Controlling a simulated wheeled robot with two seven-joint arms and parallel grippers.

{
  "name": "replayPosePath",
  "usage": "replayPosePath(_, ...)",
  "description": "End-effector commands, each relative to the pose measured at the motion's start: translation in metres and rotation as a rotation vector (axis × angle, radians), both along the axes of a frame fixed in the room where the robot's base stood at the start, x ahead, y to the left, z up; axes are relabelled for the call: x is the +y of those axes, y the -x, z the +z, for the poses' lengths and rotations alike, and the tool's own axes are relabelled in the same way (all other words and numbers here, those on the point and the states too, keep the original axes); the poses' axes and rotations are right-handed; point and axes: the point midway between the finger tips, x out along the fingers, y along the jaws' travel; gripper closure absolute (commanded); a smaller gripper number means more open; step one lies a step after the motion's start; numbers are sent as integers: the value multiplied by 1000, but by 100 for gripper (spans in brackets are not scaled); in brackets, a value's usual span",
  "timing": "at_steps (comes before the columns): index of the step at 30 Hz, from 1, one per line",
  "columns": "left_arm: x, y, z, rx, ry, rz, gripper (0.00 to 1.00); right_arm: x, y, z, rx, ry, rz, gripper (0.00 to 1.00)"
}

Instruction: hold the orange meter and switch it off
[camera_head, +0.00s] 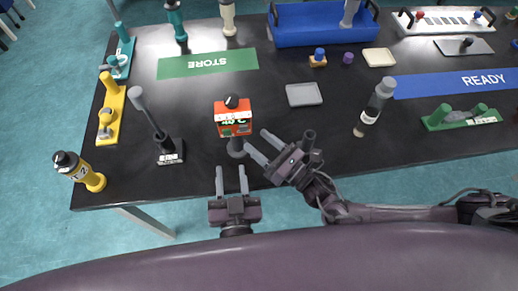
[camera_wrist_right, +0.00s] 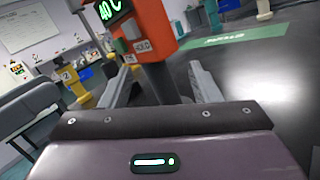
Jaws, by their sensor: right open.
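In the right wrist view the meter (camera_wrist_right: 158,22) shows a reading of about 40 °C, a green button and a grey button marked HOLD. My right gripper (camera_head: 255,139) is open beside the stand; in the wrist view its fingers lie either side of the post, below the meter body. My left gripper (camera_head: 231,168) is open and empty at the table's front edge, in front of the meter.
The green STORE mat (camera_head: 190,67) lies behind.

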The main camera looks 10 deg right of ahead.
Motion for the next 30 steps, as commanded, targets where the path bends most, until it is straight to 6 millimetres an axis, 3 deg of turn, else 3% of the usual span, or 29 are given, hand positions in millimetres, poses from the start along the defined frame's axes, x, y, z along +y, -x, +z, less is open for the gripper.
replayPosePath(3, 0, 0, 0, 0, 0, 0, 64, 4, 3, -14, -48, 169, 7, 44)
replayPosePath(9, 0, 0, 0, 0, 0, 0, 64, 8, 6, -25, -97, 317, 22, 44)
replayPosePath(24, 0, 0, 0, 0, 0, 0, 64, 54, -39, -26, -107, 334, 23, 44)
replayPosePath(30, 0, 0, 0, 0, 0, 0, 64, 62, -48, -27, -104, 334, 24, 44)
